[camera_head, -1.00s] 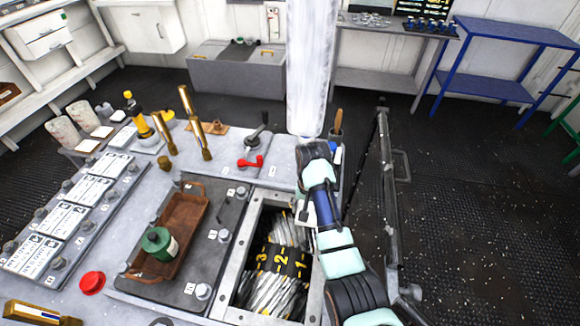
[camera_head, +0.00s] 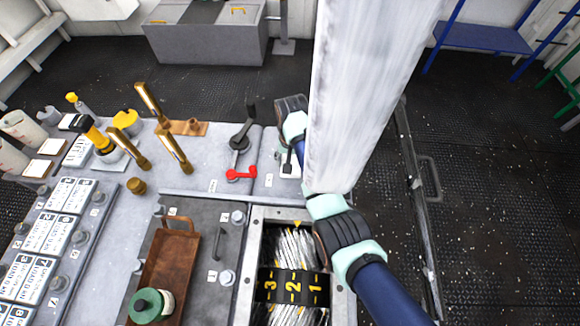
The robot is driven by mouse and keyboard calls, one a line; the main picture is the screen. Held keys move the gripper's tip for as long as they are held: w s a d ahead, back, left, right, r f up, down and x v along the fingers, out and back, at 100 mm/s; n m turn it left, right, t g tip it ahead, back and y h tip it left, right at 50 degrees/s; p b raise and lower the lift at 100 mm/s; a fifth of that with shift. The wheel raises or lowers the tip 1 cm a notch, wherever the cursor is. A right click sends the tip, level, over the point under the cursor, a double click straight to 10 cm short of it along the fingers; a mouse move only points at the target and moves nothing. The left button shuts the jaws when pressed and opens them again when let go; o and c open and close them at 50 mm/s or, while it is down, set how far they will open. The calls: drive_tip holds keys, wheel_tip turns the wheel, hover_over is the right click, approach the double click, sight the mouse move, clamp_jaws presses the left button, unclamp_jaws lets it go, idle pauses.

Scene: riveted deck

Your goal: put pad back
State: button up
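I cannot say for sure which thing is the pad. Two pale flat squares (camera_head: 52,146) lie beside the white cups at the left edge of the bench. A small white piece (camera_head: 291,168) with a dark part on it shows just below my wrist; I cannot tell whether it is held or lies on the bench. My arm comes from the lower right, passes behind a white column and ends over the right side of the bench. My gripper (camera_head: 287,160) seems to be there, pointing down, small and partly hidden; its fingers cannot be made out.
A brown tray (camera_head: 163,262) with a green-topped jar (camera_head: 146,304) lies on a dark plate. A recess with numbered drum (camera_head: 292,286) is to its right. A rail (camera_head: 415,190) runs at right.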

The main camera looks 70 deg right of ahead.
drive_tip(key=shift+f, duration=2.45)
drive_tip(key=shift+f, duration=0.15)
drive_tip(key=o, duration=1.1)
wheel_tip(320, 180, up, 12)
drive_tip(key=shift+w+r, duration=0.1)
drive_tip(key=shift+r, duration=0.1)
